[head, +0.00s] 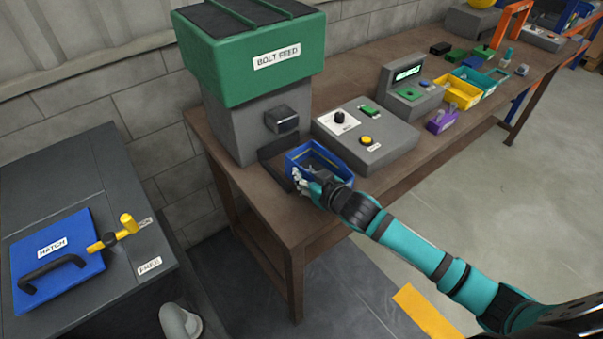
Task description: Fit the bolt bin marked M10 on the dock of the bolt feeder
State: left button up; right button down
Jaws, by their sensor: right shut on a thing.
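The bolt feeder (255,60) is a green hopper on a grey body, labelled BOLT FEED, at the left end of the brown bench. Its dock (275,160) is a dark part low at the front of the body, below the grey spout (281,121). A blue bin (338,162) is at the dock. My right gripper (308,185) is shut on the bin's near side and partly covers it. No marking can be read on the bin. I cannot tell whether it sits fully on the dock. My left gripper is not in view.
A grey control box (385,145) with a dial and buttons stands right of the blue bin, close to it. Farther along the bench (415,172) are a purple bin (441,122), a yellow bin (457,92) and a teal bin (480,77). A cabinet with a blue hatch (75,245) stands at left.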

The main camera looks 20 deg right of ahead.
aim_at(291, 169)
jog(key=f, duration=0.1)
jog(key=f+b, duration=0.1)
jog(key=b, duration=0.1)
jog(key=shift+w+f, duration=0.25)
jog(key=shift+f, duration=0.15)
jog(key=w, duration=0.1)
jog(key=w+a, duration=0.1)
jog(key=w, duration=0.1)
jog(key=shift+w+a+r, duration=0.25)
jog(key=shift+w, duration=0.1)
jog(key=w, duration=0.1)
jog(key=w+a, duration=0.1)
jog(key=shift+w+f, duration=0.15)
jog(key=shift+w, duration=0.2)
jog(key=shift+w+a+b, duration=0.2)
jog(key=shift+w+b, duration=0.1)
jog(key=shift+w, duration=0.2)
jog(key=shift+w+a+b, duration=0.15)
jog(key=shift+w+b, duration=0.15)
jog(key=shift+w, duration=0.2)
jog(key=shift+w+a, duration=0.15)
jog(key=shift+w, duration=0.45)
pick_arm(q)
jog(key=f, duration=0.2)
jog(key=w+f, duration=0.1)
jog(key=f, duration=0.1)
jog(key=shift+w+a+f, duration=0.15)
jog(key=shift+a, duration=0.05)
